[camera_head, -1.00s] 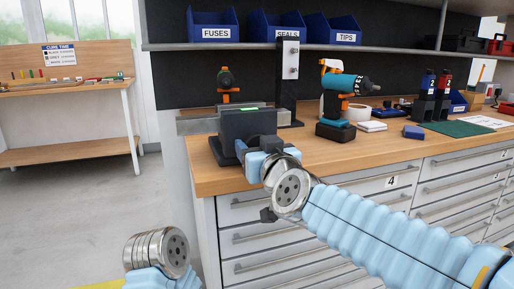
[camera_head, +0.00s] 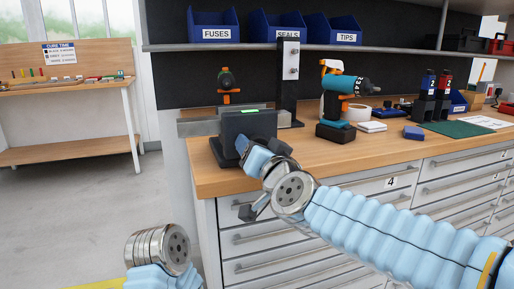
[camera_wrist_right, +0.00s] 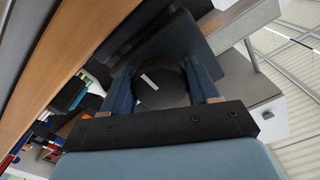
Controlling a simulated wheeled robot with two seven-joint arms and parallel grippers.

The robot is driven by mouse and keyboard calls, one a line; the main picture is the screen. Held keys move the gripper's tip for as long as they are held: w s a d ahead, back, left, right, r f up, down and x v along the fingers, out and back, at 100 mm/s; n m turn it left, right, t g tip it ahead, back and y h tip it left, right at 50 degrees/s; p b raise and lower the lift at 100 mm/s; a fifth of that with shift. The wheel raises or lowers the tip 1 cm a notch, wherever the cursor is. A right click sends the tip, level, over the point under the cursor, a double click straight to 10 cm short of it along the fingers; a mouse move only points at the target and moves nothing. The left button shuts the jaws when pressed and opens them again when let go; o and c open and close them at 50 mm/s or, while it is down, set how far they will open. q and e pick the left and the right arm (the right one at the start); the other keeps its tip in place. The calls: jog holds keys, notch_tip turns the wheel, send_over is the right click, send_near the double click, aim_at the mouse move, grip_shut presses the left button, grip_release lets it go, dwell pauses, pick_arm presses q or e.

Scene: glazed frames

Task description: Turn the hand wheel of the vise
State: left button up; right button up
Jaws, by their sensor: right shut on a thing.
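The dark grey vise (camera_head: 248,125) stands at the left front corner of the wooden bench, with a small green strip on top. Its hand wheel (camera_wrist_right: 162,92) is a dark round disc with a white mark in the right wrist view. My right gripper (camera_head: 247,146) is at the front of the vise, rolled to a tilt. In the right wrist view its two blue fingers (camera_wrist_right: 163,86) are shut on the wheel, one on each side. In the head view the gripper hides much of the wheel. My left arm's end shows at the bottom left; its gripper is out of view.
A black post (camera_head: 288,85) and an orange and black tool (camera_head: 227,84) stand behind the vise. A cordless drill (camera_head: 343,100) stands to its right. Drawers (camera_head: 290,240) fill the bench front. Blue bins (camera_head: 214,27) sit on the shelf above.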

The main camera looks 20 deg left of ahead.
jog(key=m, duration=0.6)
jog(key=shift+m, duration=0.3)
jog(key=m+b, duration=0.1)
jog(key=m, duration=0.4)
jog(key=shift+b, duration=0.3)
jog(key=shift+a+m, duration=0.1)
jog(key=shift+m, duration=0.3)
jog(key=o, duration=1)
jog(key=shift+o, duration=0.2)
jog(key=shift+r, duration=0.1)
jog(key=v, duration=1.4)
